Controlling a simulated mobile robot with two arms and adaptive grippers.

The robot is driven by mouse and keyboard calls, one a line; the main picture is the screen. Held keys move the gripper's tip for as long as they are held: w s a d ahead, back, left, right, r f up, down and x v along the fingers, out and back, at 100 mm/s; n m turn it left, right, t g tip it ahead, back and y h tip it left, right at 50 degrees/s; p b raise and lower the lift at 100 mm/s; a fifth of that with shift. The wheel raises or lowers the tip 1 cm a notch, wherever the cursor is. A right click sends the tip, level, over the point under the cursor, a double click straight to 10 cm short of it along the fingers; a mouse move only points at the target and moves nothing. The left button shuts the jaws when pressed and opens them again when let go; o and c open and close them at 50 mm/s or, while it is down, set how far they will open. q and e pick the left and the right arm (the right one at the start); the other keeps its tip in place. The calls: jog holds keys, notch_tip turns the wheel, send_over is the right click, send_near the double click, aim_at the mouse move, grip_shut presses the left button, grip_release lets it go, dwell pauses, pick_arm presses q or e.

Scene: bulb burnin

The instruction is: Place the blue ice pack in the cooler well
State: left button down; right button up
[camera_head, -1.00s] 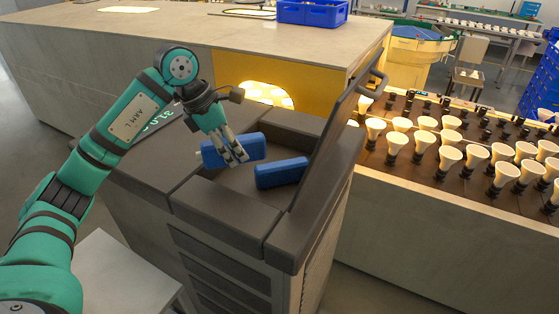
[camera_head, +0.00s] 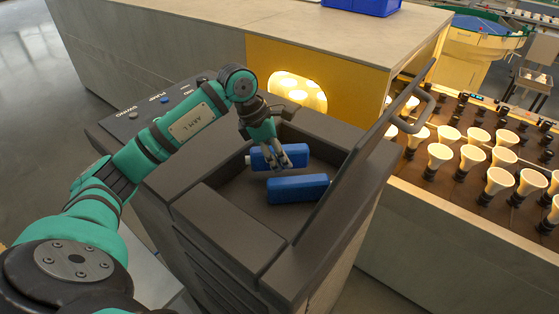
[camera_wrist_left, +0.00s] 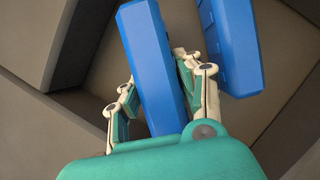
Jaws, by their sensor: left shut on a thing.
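A blue ice pack (camera_head: 262,157) is in my left gripper (camera_head: 281,163), over the far left part of the open cooler well (camera_head: 241,190). In the left wrist view the held pack (camera_wrist_left: 152,65) stands between the two fingers (camera_wrist_left: 160,105), which are shut on it. Whether its underside touches the well floor cannot be told. A second blue ice pack (camera_head: 298,188) lies in the well, nearer and to the right; it also shows in the wrist view (camera_wrist_left: 228,40), apart from the held one. My right gripper is not in view.
The cooler's lid (camera_head: 362,150) stands open on the right side, with a handle (camera_head: 411,103). The well's dark rim (camera_head: 225,238) surrounds the opening. A rack of lit bulbs (camera_head: 480,160) is to the right, and a yellow panel with a glowing window (camera_head: 298,90) is behind.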

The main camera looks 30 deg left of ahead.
pick_arm(q)
notch_tip(320, 180, down, 2)
jog(key=shift+s+f, duration=0.1)
jog(key=shift+f, duration=0.1)
jog(key=c, duration=0.9)
grip_release()
jog(key=shift+a+r, duration=0.1)
jog(key=shift+r, duration=0.25)
jog(key=b+v, duration=0.2)
jog(key=v, duration=0.8)
jog(key=shift+s+a+r, duration=0.1)
jog(key=shift+s+r, duration=0.05)
jog(key=shift+r, duration=0.05)
jog(key=shift+s+a+r, duration=0.1)
jog(key=shift+s+r, duration=0.05)
jog(key=shift+r, duration=0.3)
